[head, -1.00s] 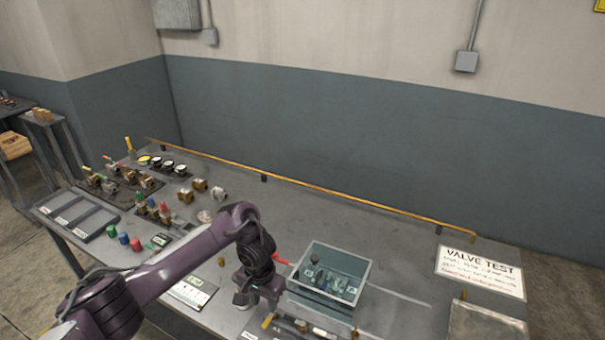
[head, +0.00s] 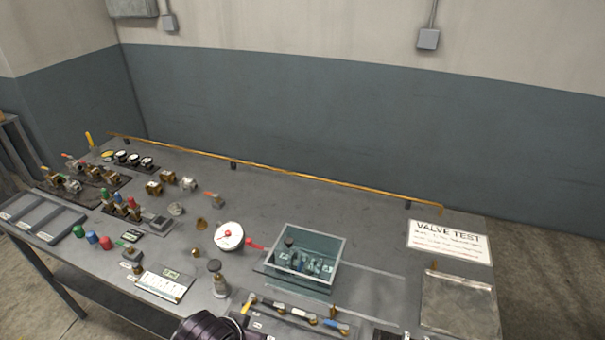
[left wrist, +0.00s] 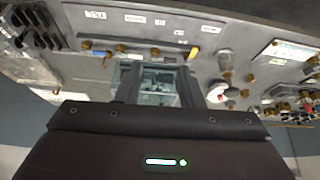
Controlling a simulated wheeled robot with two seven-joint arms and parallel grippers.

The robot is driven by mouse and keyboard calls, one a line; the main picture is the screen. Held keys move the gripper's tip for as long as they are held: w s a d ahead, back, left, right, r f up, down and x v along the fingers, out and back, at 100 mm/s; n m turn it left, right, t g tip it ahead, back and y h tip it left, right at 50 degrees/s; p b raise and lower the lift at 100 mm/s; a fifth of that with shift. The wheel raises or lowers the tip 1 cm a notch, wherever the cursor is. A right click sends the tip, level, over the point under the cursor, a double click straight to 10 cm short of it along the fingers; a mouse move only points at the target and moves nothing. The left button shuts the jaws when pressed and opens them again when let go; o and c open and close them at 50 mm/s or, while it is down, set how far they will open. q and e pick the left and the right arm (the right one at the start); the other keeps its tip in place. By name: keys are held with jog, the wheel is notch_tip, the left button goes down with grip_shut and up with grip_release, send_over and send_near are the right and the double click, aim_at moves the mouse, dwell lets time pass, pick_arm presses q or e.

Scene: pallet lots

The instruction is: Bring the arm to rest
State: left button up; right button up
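My left arm shows in the head view only as a dark purple link (head: 207,328) at the bottom edge; its gripper is outside that view. The dark gripper body with a green light fills the lower part of that view. My right arm and right gripper are in neither view.
The grey bench (head: 375,270) carries a clear-walled bin (head: 305,258) with small parts, a round white dial (head: 229,236), several valves, coloured caps and a grey tray (head: 40,219). A yellow rail (head: 290,174) runs along the back. A valve test sign (head: 448,242) lies at right.

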pick_arm(q)
jog(key=s+a+r+n+g+y, duration=0.1)
jog(key=s+a+r+g, duration=0.1)
jog(key=s+a, duration=0.6)
notch_tip(320, 180, down, 40)
jog(key=s+g+b, duration=0.1)
jog(key=s+b, duration=0.2)
jog(key=b, duration=0.6)
jog(key=s+a+f+b, duration=0.1)
jog(key=s+f+b, duration=0.1)
jog(key=s+f, duration=0.7)
jog(key=s+a+f+g+b, duration=0.1)
jog(key=s+a+f+b, duration=0.1)
jog(key=s+f, duration=0.7)
notch_tip(320, 180, down, 4)
jog(key=shift+s+a+f+b, duration=0.2)
jog(key=shift+a+b, duration=0.1)
jog(key=shift+b, duration=0.45)
